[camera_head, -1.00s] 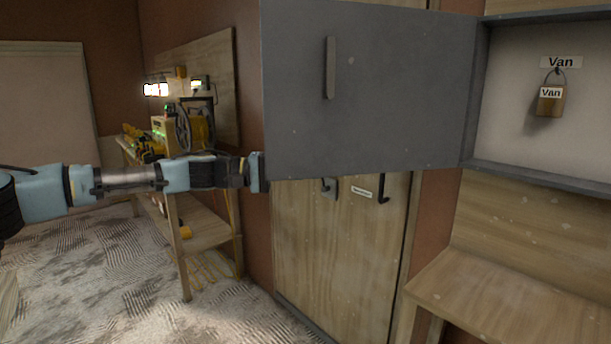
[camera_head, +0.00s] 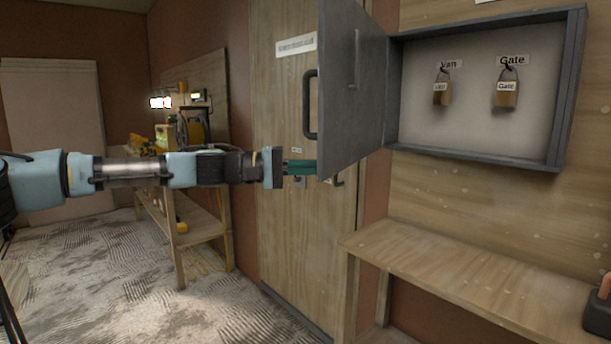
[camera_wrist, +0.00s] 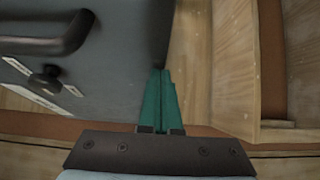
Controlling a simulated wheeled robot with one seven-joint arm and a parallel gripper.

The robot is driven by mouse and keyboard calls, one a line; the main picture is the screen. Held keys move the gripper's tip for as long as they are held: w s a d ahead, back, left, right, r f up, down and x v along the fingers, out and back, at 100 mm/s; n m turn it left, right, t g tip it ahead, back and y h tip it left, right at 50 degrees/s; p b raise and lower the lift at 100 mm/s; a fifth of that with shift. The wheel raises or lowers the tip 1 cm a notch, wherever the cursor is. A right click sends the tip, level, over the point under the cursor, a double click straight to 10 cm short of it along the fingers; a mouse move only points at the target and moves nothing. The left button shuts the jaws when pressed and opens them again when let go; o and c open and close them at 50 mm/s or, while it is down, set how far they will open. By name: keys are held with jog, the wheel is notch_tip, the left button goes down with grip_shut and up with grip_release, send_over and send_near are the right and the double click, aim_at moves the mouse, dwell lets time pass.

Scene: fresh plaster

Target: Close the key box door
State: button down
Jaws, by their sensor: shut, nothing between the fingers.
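The grey key box (camera_head: 478,157) hangs on the wall at the right of the head view. The fingers also show in the wrist view (camera_wrist: 160,98), beside a grey panel (camera_wrist: 115,65) with a dark handle.
Padlocks labelled Van (camera_head: 441,93) and Gate (camera_head: 507,95) hang inside the box. A wooden bench (camera_head: 440,265) stands below it. A workbench (camera_head: 165,215) with equipment stands at the left. Floor before it is clear.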

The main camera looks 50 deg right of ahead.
jog(key=s+d+n+t+h+b, duration=0.1)
jog(key=s+d+b, duration=0.3)
jog(key=s, duration=0.6)
jog(key=s+d+t+b, duration=0.1)
jog(key=s+d+b, duration=0.35)
jog(key=s, duration=0.45)
jog(key=s+d+n+t+h, duration=0.2)
jog(key=s+d+n+t, duration=0.3)
jog(key=d, duration=0.3)
jog(key=s+d+n+t+h+p, duration=0.1)
jog(key=s+d+n+t, duration=0.3)
jog(key=d+t, duration=0.4)
jog(key=shift+s+d+n+t+h, duration=0.3)
jog(key=shift+s+d+n+h, duration=0.15)
jog(key=shift+s, duration=0.2)
jog(key=shift+a, duration=0.1)
